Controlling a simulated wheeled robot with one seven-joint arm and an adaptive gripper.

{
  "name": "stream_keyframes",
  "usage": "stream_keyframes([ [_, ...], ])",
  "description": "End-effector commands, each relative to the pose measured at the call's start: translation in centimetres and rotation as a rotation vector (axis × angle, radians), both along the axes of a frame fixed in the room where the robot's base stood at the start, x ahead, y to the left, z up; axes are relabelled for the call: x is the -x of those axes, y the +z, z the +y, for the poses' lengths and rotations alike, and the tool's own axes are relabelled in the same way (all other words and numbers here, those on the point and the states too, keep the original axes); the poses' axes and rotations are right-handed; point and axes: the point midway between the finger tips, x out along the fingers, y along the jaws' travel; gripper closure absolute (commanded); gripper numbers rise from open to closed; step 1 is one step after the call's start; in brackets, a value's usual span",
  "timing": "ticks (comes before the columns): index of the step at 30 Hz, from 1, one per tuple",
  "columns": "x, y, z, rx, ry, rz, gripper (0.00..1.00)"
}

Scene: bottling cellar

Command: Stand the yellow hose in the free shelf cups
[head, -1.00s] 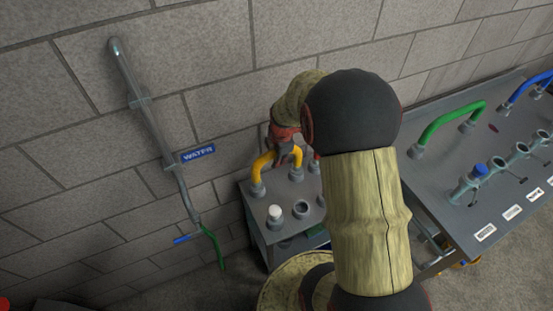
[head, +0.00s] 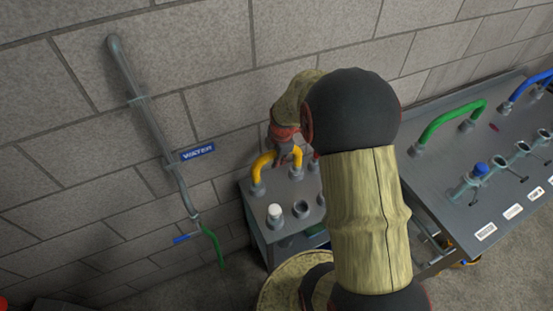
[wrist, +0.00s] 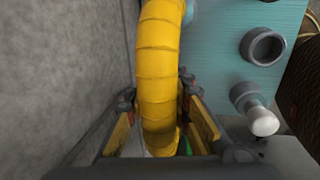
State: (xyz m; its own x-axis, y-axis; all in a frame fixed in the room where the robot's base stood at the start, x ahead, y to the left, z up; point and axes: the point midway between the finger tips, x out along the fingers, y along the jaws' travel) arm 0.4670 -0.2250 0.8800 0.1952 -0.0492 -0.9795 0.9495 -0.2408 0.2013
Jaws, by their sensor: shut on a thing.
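The yellow hose (head: 262,161) is a short upright arch over the small shelf (head: 262,226) in the head view. Its two ends point down at grey collars at the back of the shelf top; I cannot tell how deep they sit. My gripper (wrist: 158,112) is shut on the top of the yellow hose, which also shows large between the fingers in the wrist view (wrist: 159,55). In the head view my gripper (head: 284,147) is partly hidden by my arm. An empty cup (head: 302,208) is near the front of the shelf top.
A white-capped fitting (head: 274,211) stands beside the empty cup. The block wall is close behind, with a grey water pipe (head: 150,118) and green hose (head: 213,243) on the left. A bench (head: 455,216) with green and blue hoses is at the right.

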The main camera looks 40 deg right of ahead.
Motion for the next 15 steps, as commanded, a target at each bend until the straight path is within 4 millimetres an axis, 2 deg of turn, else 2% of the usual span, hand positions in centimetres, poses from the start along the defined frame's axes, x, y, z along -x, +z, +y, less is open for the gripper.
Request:
stream_keyframes([
  [11,-0.07,-0.09,-0.04,0.001,0.0,-0.002,1.0],
  [12,-0.07,-0.09,-0.04,0.001,0.0,-0.002,0.81],
  [15,-0.06,-0.1,-0.04,0.001,0.0,-0.002,0.75],
])
